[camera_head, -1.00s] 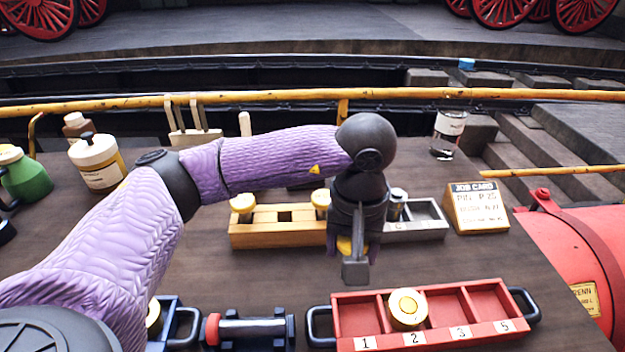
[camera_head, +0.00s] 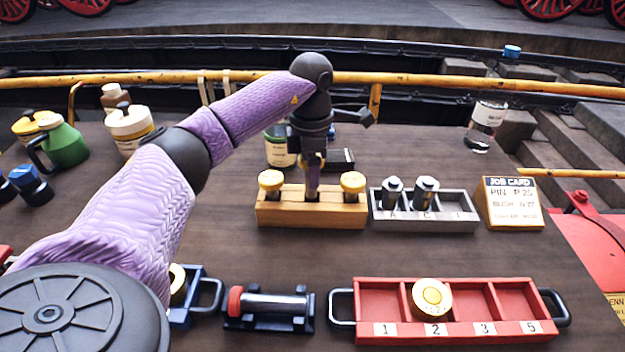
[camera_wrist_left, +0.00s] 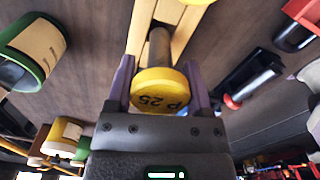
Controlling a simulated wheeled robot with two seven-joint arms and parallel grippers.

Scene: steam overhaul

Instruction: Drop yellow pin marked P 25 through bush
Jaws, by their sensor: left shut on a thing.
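My left gripper (camera_head: 313,188) points down at the middle of the wooden rack (camera_head: 290,213). In the left wrist view it is shut on the yellow-headed pin marked P 25 (camera_wrist_left: 159,92), with the grey shank pointing away toward the rack. I cannot tell whether the shank's tip is inside the rack or above it. A round yellow-faced piece (camera_head: 432,296), which looks like the bush, sits in compartment 2 of the red tray (camera_head: 376,311). Its marking is too small to read surely. My right gripper is not in view.
Other yellow-headed pins stand at the rack's left (camera_head: 271,181) and right (camera_head: 352,183). A grey rack (camera_head: 425,226) holds two dark-and-silver parts. The job card (camera_head: 514,203) reads pin P 25, bush N 27. A red-ended roller (camera_head: 268,306) lies left of the tray. Bottles stand behind.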

